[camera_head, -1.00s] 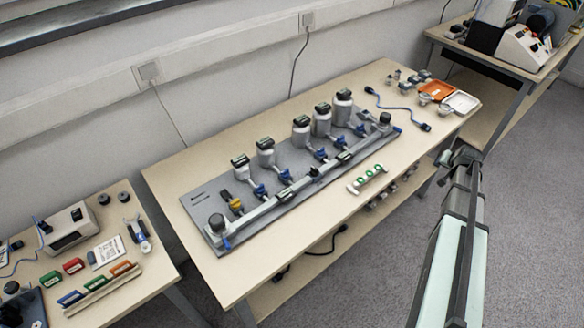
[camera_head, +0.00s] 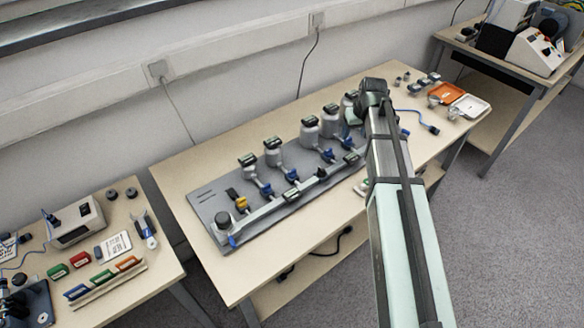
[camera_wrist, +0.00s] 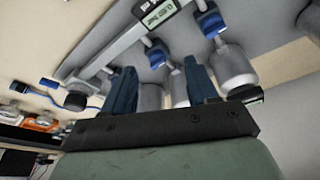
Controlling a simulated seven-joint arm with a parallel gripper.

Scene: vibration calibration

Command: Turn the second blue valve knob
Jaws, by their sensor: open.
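A grey plate (camera_head: 205,201) on the middle table carries a row of silver canisters, a long bar and blue valve knobs. From the left in the head view stand a first blue knob (camera_head: 266,190), a second blue knob (camera_head: 292,176) and a third blue knob (camera_head: 327,156). My arm covers the right end of the row. In the wrist view my gripper (camera_wrist: 161,84) has its two dark blue fingers apart with nothing held. One blue knob (camera_wrist: 157,57) shows just beyond the gap, and another blue knob (camera_wrist: 211,23) shows farther right.
A yellow valve (camera_head: 241,203) sits at the left end of the plate. An orange tray (camera_head: 449,93) and a white tray (camera_head: 471,106) lie on the table's right end. A left table (camera_head: 130,285) holds tools and coloured blocks. The table's front left is bare.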

